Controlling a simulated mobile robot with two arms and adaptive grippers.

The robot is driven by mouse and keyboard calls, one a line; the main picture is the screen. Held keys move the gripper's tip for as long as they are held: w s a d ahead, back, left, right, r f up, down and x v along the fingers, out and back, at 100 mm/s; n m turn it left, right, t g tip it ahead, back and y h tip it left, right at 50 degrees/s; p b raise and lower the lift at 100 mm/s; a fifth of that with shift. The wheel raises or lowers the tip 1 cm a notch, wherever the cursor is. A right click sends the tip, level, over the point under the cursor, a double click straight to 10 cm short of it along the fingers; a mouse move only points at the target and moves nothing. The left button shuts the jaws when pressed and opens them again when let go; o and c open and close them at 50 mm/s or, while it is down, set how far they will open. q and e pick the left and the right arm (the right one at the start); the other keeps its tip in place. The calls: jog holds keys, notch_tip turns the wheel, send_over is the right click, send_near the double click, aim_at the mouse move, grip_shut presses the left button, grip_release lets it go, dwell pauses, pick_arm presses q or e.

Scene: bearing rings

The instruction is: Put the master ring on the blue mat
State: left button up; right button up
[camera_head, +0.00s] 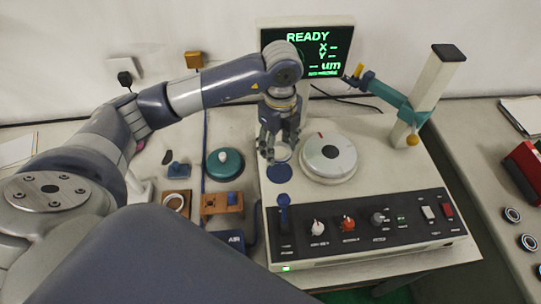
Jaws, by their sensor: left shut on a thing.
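My left gripper (280,152) reaches down from above at the left edge of the machine's top. It is shut on a pale ring (283,153), taken to be the master ring; the fingers partly hide it. The round blue mat (279,174) lies on the machine top just in front of and below the gripper. The ring shows just behind the mat in the picture; I cannot tell how high it is held. My right gripper is not in view.
A round turntable (329,158) stands right of the gripper, with a teal probe arm (391,96) behind it. The screen (308,50) reads READY. A teal knobbed disc (224,164) and wooden holders (222,205) lie left. Several rings (512,214) lie on the right bench.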

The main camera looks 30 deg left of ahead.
aim_at(278, 171)
pick_arm(q)
notch_tip(278, 171, down, 7)
jog(key=shift+d+p, duration=0.1)
jog(key=shift+p, duration=0.8)
jog(key=shift+f, duration=0.55)
jog(key=o, duration=1.1)
